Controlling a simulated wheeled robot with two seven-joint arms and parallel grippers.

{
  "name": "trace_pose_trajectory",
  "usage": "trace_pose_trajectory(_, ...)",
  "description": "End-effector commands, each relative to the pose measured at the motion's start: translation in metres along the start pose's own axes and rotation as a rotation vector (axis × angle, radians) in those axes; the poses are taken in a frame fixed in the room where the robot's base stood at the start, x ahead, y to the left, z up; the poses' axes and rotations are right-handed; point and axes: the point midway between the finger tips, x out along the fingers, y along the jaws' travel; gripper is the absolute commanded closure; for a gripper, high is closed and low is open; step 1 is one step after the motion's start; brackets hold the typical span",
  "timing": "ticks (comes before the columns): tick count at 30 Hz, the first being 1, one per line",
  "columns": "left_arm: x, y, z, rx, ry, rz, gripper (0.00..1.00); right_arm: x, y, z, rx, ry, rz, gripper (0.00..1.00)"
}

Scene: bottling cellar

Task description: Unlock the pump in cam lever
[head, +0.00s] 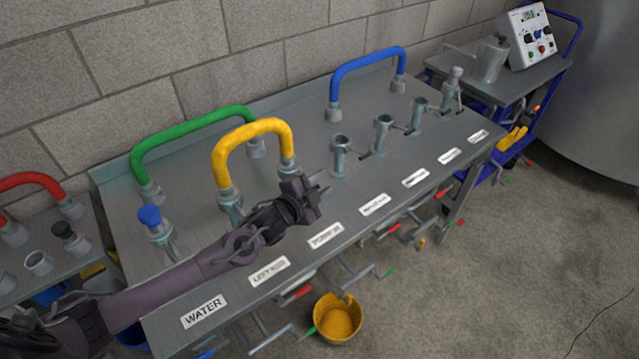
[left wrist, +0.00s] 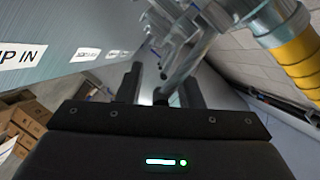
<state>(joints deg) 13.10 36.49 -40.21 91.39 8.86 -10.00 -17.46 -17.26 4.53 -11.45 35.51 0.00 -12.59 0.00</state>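The PUMP IN label (head: 325,235) is on the bench's front edge, and part of it shows in the left wrist view (left wrist: 22,54). My left gripper (head: 304,198) is over the bench just behind that label, beside the yellow hose's right end. It covers most of the pump in fitting. In the left wrist view its two dark fingers (left wrist: 160,88) stand apart. A grey metal cam lever (left wrist: 186,67) slants down from the fitting, its end between or just beyond the fingers. I cannot tell whether they touch it. My right gripper is out of view.
The yellow hose (head: 252,135), green hose (head: 190,128) and blue hose (head: 368,62) arch over the bench (head: 290,115). Several open fittings stand right, one here (head: 340,148). A yellow bucket (head: 338,318) is on the floor. A cart with a control box (head: 530,38) stands back right.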

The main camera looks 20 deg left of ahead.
Motion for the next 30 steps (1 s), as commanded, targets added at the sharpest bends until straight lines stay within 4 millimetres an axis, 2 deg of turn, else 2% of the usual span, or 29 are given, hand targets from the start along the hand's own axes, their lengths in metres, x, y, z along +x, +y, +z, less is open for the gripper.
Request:
trace_pose_trajectory(1,0.0,0.0,0.0,0.0,0.0,0.0,0.69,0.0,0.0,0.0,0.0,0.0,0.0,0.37)
trace_pose_trajectory(8,0.0,0.0,0.0,0.0,-0.001,0.0,0.99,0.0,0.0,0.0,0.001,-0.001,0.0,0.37)
trace_pose_trajectory(16,-0.001,-0.001,0.0,-0.004,-0.001,0.002,1.0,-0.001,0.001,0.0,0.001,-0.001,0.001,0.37)
trace_pose_trajectory(24,-0.004,-0.012,-0.006,-0.151,-0.004,0.064,1.0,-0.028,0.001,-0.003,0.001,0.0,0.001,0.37)
trace_pose_trajectory(30,-0.003,-0.01,-0.004,-0.184,-0.004,0.079,1.0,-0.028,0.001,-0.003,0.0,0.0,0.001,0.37)
